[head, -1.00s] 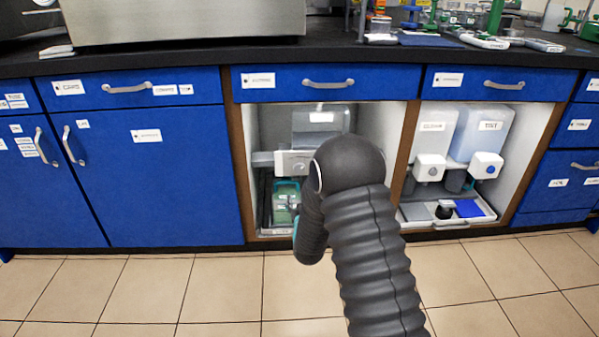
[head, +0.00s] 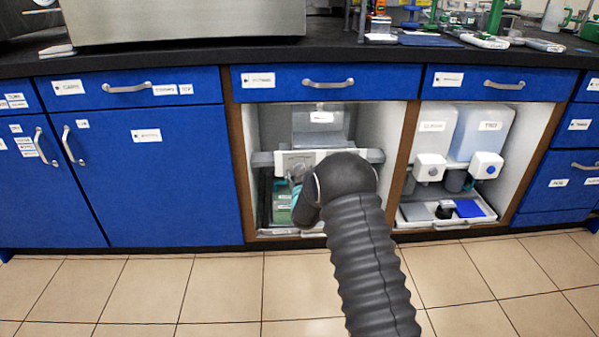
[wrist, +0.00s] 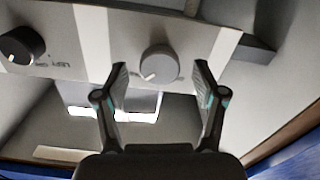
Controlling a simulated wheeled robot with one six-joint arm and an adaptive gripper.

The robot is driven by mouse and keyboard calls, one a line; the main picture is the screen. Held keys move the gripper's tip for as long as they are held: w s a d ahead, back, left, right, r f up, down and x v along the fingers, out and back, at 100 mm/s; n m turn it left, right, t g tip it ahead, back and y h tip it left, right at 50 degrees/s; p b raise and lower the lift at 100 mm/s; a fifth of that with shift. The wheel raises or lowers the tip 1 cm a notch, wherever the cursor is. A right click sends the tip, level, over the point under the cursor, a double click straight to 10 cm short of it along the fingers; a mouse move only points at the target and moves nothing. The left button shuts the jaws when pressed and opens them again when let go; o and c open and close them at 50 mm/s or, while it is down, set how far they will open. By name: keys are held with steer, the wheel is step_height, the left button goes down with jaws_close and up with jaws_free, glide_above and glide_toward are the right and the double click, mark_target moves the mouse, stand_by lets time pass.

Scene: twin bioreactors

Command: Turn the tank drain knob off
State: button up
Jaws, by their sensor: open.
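A light grey round knob (wrist: 158,65) with a white pointer mark sits on a pale control panel (wrist: 215,45) in the wrist view. The pointer aims to the lower left. A black knob (wrist: 22,45) with small printing beside it is on the panel's left. I cannot read which label belongs to the grey knob. My gripper (wrist: 160,76) is open, one finger on each side of the grey knob, with gaps showing. In the head view the panel (head: 345,155) crosses the open cabinet bay, and my arm hides most of the gripper and the knob.
A clear tank (head: 321,125) stands behind the panel. A tray with a green item (head: 282,208) lies below it. Cabinet walls bound the bay closely. The tiled floor in front is clear.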

steer(key=shift+w, duration=0.75)
steer(key=c, duration=1.1)
steer(key=shift+c, duration=0.2)
